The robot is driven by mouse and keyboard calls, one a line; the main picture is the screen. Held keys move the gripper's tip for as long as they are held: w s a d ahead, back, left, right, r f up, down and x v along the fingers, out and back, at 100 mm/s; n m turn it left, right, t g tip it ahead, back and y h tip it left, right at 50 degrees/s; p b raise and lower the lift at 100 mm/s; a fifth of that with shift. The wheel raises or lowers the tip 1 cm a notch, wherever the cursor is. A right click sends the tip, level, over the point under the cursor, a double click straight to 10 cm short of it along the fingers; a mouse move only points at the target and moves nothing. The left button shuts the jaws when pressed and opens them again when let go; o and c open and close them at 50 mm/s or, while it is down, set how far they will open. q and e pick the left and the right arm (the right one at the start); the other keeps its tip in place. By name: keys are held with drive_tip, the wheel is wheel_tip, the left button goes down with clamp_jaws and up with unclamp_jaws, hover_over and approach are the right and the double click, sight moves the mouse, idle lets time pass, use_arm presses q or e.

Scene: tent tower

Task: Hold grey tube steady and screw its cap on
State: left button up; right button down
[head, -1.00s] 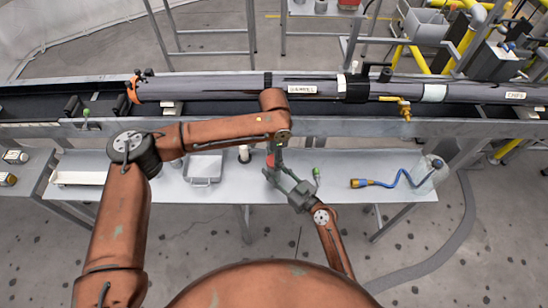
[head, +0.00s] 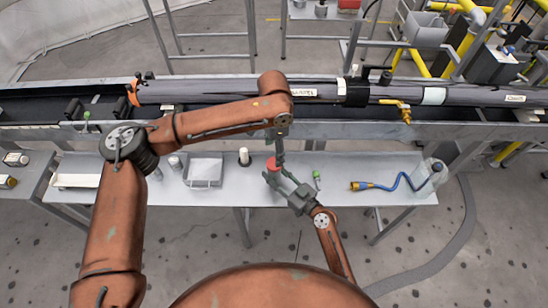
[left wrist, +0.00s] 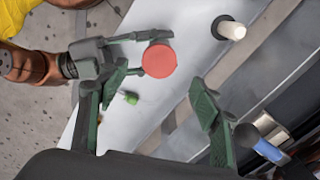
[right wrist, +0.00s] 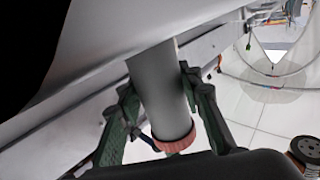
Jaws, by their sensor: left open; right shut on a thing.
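The grey tube (right wrist: 160,100) stands between the two fingers of my right gripper (right wrist: 157,82) in the right wrist view, and they are shut on it. The red cap (right wrist: 175,142) is at the tube's near end; whether it is fully screwed down cannot be told. In the left wrist view the round red cap (left wrist: 159,60) shows from above, with my right gripper's fingers beside it. My left gripper (left wrist: 160,82) is open and empty above the cap, its fingers apart from it. In the head view the cap (head: 272,163) shows beside my left gripper (head: 280,150).
On the table (head: 375,165), a white cylinder with a dark base (head: 244,156) and a grey tray (head: 203,170) stand to the left. A small green-topped item (head: 317,176) and a blue hose (head: 397,182) lie to the right. A long pipe assembly (head: 220,90) runs behind.

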use_arm(q)
wheel_tip(320, 180, up, 5)
drive_tip(key=shift+r, duration=0.1)
idle(0.3)
use_arm(e)
drive_tip(key=c, duration=1.3)
unclamp_jaws()
drive_tip(key=shift+o, duration=0.2)
drive_tip(key=v, duration=1.2)
use_arm(q)
drive_tip(key=shift+a, duration=0.15)
use_arm(e)
drive_tip(key=shift+a, duration=0.1)
